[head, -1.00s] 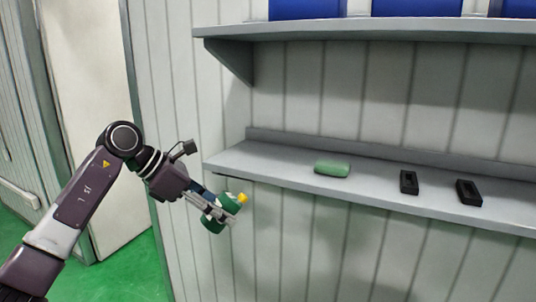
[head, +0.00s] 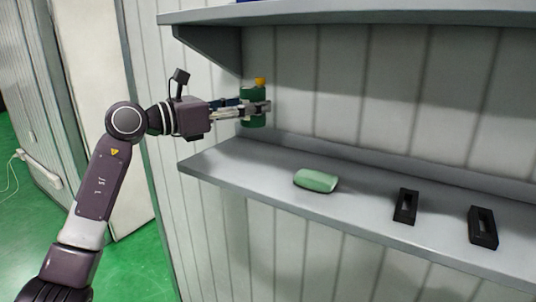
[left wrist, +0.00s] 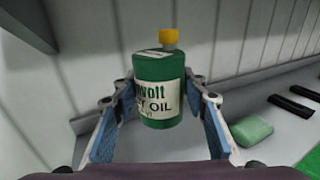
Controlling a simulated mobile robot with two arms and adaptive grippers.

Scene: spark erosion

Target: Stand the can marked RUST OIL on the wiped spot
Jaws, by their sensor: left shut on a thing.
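A green can with a yellow cap (head: 254,92) is upright in the head view, above the left end of the lower shelf (head: 215,168). In the left wrist view the can (left wrist: 160,80) shows a white label with part of its lettering readable, ending in "OIL". My left gripper (head: 262,108) is shut on the can's body from the left, its fingers on either side of it. The can's base appears clear of the shelf. I cannot make out a wiped spot on the shelf. My right gripper is not in view.
A green block, perhaps a sponge or cloth (head: 316,180), lies on the lower shelf right of the can. Two black slotted blocks (head: 405,206) (head: 483,227) lie farther right. An upper shelf (head: 330,12) with a bracket (head: 210,45) hangs above. The left shelf end is bare.

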